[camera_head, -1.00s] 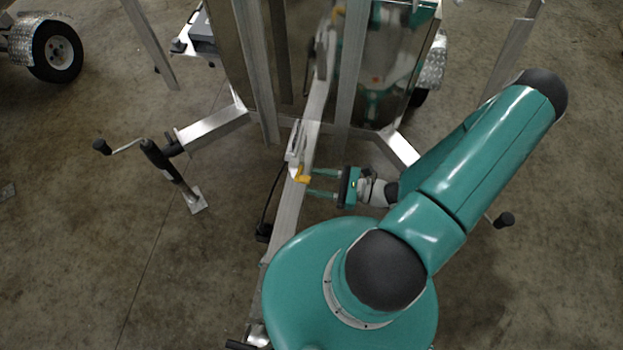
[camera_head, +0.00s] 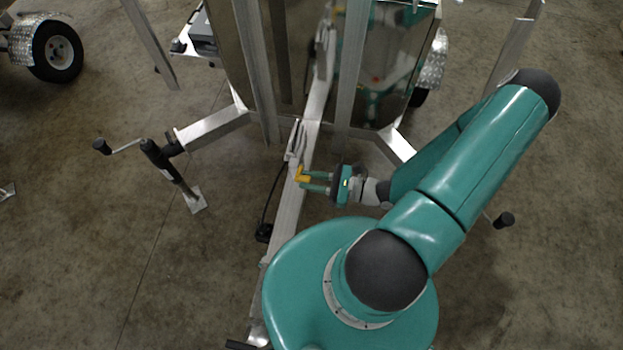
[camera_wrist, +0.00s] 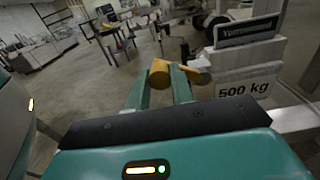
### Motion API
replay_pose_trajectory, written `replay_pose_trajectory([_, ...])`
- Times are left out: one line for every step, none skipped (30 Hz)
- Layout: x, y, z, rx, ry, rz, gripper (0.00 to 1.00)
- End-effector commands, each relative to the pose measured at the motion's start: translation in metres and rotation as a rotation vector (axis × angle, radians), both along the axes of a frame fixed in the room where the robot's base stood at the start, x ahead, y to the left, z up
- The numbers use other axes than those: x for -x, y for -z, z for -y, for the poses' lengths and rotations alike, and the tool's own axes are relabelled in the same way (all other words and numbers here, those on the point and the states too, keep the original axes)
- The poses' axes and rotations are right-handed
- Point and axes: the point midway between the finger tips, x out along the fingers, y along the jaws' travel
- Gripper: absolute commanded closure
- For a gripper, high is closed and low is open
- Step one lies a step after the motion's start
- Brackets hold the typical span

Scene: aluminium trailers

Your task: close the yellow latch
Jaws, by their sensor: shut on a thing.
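The yellow latch (camera_head: 302,176) sits on the trailer's aluminium drawbar (camera_head: 290,205), in the middle of the head view. My gripper (camera_head: 306,181) reaches it from the right, with its two teal fingers closed in on the latch. The fingers hide part of the latch.
A jack with a crank handle (camera_head: 165,165) stands left of the drawbar. Upright aluminium posts (camera_head: 352,70) rise behind the latch. A grey plate marked 500 kg (camera_wrist: 245,88) is close on the right in the wrist view. A dark cable runs left of the drawbar.

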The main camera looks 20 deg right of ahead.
Motion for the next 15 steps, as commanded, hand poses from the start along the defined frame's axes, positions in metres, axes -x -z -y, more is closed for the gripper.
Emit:
replay_pose_trajectory([0.000,0.000,0.000,-0.004,0.000,-0.006,1.00])
replay_pose_trajectory([0.000,-0.001,0.000,-0.008,0.000,-0.011,1.00])
replay_pose_trajectory([0.000,-0.001,0.000,-0.013,-0.001,-0.018,1.00])
replay_pose_trajectory([-0.001,-0.002,0.001,-0.017,-0.001,-0.026,1.00])
replay_pose_trajectory([-0.001,-0.002,0.001,-0.024,-0.001,-0.035,1.00])
replay_pose_trajectory([-0.001,-0.003,0.001,-0.033,-0.001,-0.048,1.00])
replay_pose_trajectory([-0.002,-0.004,0.001,-0.042,-0.001,-0.060,1.00])
replay_pose_trajectory([-0.002,-0.005,0.002,-0.050,-0.001,-0.071,1.00])
replay_pose_trajectory([-0.003,-0.006,0.002,-0.064,-0.002,-0.090,1.00])
replay_pose_trajectory([-0.004,-0.007,0.003,-0.076,-0.001,-0.106,1.00])
replay_pose_trajectory([-0.004,-0.008,0.003,-0.087,-0.001,-0.122,1.00])
replay_pose_trajectory([-0.005,-0.010,0.004,-0.104,-0.001,-0.147,1.00])
replay_pose_trajectory([-0.006,-0.011,0.005,-0.118,-0.001,-0.166,1.00])
replay_pose_trajectory([-0.007,-0.012,0.005,-0.133,-0.001,-0.186,1.00])
replay_pose_trajectory([-0.008,-0.014,0.006,-0.152,-0.002,-0.213,1.00])
